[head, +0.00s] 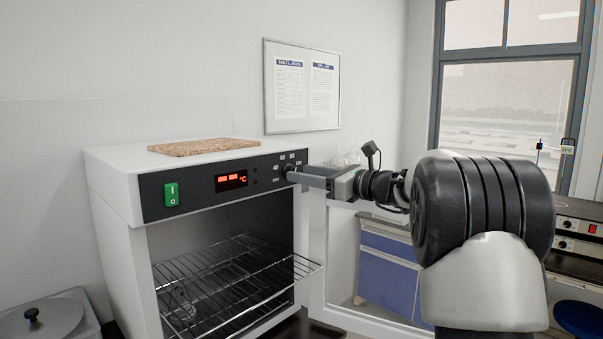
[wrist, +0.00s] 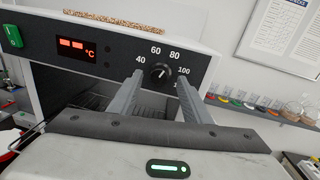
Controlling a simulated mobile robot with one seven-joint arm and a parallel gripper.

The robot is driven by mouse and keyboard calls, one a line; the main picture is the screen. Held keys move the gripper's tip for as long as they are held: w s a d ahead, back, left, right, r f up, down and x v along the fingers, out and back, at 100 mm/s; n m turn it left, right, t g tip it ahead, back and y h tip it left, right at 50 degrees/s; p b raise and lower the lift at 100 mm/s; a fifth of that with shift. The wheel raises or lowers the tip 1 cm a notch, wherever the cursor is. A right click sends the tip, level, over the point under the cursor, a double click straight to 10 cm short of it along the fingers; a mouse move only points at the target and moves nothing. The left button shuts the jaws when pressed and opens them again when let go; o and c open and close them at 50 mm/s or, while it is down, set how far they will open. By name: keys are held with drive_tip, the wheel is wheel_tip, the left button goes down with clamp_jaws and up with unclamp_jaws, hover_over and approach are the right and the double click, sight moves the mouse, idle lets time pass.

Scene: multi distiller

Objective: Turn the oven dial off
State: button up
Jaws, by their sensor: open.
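The oven (head: 118,190) is a white box with a black control panel, on the left in the head view. Its round black dial (wrist: 160,73) is at the panel's right end, ringed by numbers including 40, 60, 80 and 100. A small light mark shows on the dial; its exact setting is too small to read. My gripper (wrist: 160,76) is open, with one finger on each side of the dial and gaps visible in the wrist view. In the head view my gripper (head: 294,176) reaches the panel from the right and mostly hides the dial.
A green switch (head: 171,194) and a red display (head: 231,181) share the panel. The oven front is open, with a wire rack (head: 235,283) sticking out below my gripper. A cork board (head: 203,147) lies on top. Blue drawers (head: 386,279) stand behind my arm.

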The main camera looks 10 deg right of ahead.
drive_tip(key=shift+x, duration=0.8)
drive_tip(key=c, duration=1)
drive_tip(key=shift+c, duration=0.2)
drive_tip(key=shift+f+n+b, duration=0.1)
drive_tip(key=shift+n+b, duration=0.2)
drive_tip(key=shift+s+a+n+t+h+b, duration=0.15)
drive_tip(key=shift+n+h+b, duration=0.4)
drive_tip(key=shift+n+b, duration=3.15)
drive_tip(key=shift+a+n+t+h+b, duration=0.1)
drive_tip(key=shift+n+t+h+b, duration=0.3)
drive_tip(key=shift+n+b, duration=3.25)
drive_tip(key=shift+s+a+n+t+h+b, duration=0.1)
drive_tip(key=shift+n+h+b, duration=0.55)
drive_tip(key=shift+n+b, duration=3.05)
drive_tip(key=shift+n+p, duration=1)
drive_tip(key=shift+n, duration=0.15)
